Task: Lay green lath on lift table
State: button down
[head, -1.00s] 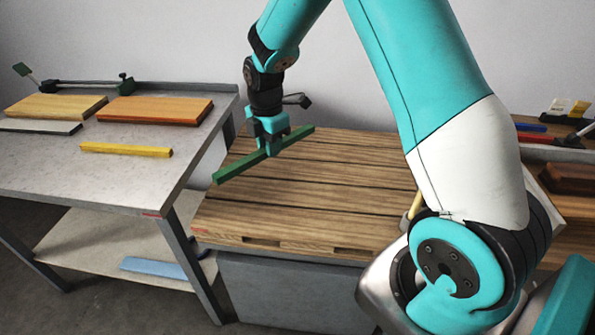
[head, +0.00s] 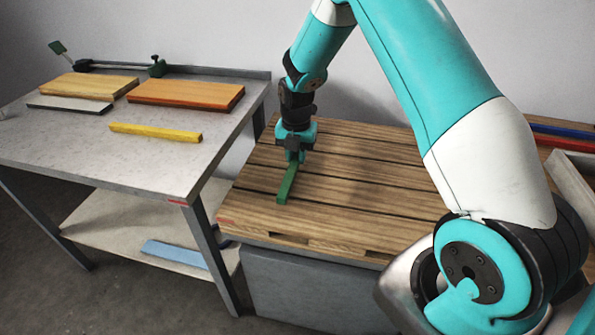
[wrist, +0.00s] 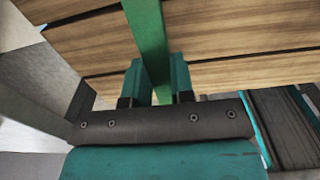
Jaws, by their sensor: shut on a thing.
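The green lath (head: 288,184) is held in my gripper (head: 295,156), just over or on the wooden slatted top of the lift table (head: 365,205). In the head view its near end points toward the front edge of the slats, and its far part is hidden behind the gripper. In the wrist view the lath (wrist: 148,40) runs between the two teal fingers (wrist: 157,82), which are shut on it. I cannot tell whether the lath touches the slats.
A grey workbench (head: 60,140) at left carries a yellow lath (head: 155,132), an orange board (head: 187,94), a pale wood board (head: 90,86) and a grey board (head: 70,104). A blue strip (head: 175,255) lies on its lower shelf. The slatted top around the lath is clear.

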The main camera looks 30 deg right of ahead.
aim_at(296, 179)
jog(key=shift+f, duration=3.15)
jog(key=shift+f, duration=0.1)
jog(key=c, duration=1)
grip_release()
